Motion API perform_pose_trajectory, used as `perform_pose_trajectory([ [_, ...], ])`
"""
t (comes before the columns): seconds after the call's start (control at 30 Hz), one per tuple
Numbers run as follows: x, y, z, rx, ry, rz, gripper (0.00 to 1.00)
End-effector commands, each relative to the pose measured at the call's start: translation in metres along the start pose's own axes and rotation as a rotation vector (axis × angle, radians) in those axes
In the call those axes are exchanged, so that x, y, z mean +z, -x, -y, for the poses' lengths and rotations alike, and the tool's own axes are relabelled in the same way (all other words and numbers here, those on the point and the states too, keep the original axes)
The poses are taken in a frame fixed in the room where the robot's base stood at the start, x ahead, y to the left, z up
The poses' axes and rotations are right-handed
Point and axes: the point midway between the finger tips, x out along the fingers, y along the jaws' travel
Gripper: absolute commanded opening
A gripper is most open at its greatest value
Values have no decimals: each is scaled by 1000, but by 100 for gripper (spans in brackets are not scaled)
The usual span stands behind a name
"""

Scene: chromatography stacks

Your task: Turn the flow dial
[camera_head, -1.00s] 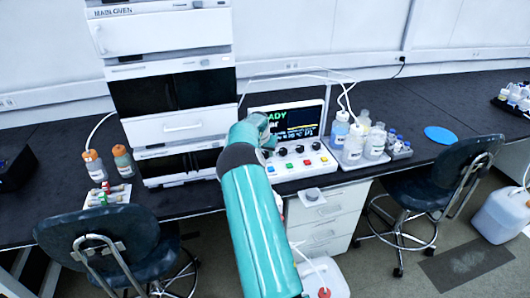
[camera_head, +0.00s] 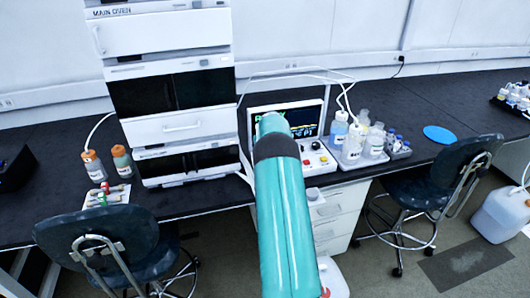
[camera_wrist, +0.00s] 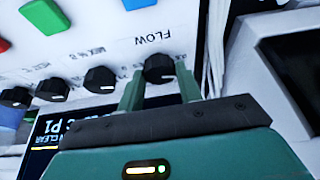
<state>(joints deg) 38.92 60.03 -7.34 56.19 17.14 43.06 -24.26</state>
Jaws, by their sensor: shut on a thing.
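The flow dial (camera_wrist: 158,68) is a black knob under the printed word FLOW in the wrist view. My gripper (camera_wrist: 160,82) has its two green fingers on either side of this dial, shut on it. The control panel (camera_wrist: 100,55) is white, with several more black knobs in a row beside the flow dial. In the head view the panel's screen (camera_head: 306,118) shows, while my teal arm hides the flow dial and my gripper.
Red, green and blue buttons lie on the panel beyond the knobs. Bottles (camera_head: 352,145) stand right of the panel. A tall oven stack (camera_head: 170,85) stands to its left. Two chairs are at the bench front.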

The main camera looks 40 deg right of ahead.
Motion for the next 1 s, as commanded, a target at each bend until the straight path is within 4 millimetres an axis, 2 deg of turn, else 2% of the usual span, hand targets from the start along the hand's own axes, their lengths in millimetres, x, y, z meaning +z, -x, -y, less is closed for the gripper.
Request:
perform_pose_trajectory([
  [0.23, 0, 0, 0, -27, 64, 2, 12],
  [0.67, 0, 0, 0, -31, 75, 2, 12],
  [0.7, 0, 0, 0, -31, 75, 2, 41],
  [0.77, 0, 0, 0, -31, 75, 2, 53],
  [0.8, 0, 0, 0, -31, 74, 2, 57],
  [1.0, 0, 0, 0, -31, 74, 1, 57],
])
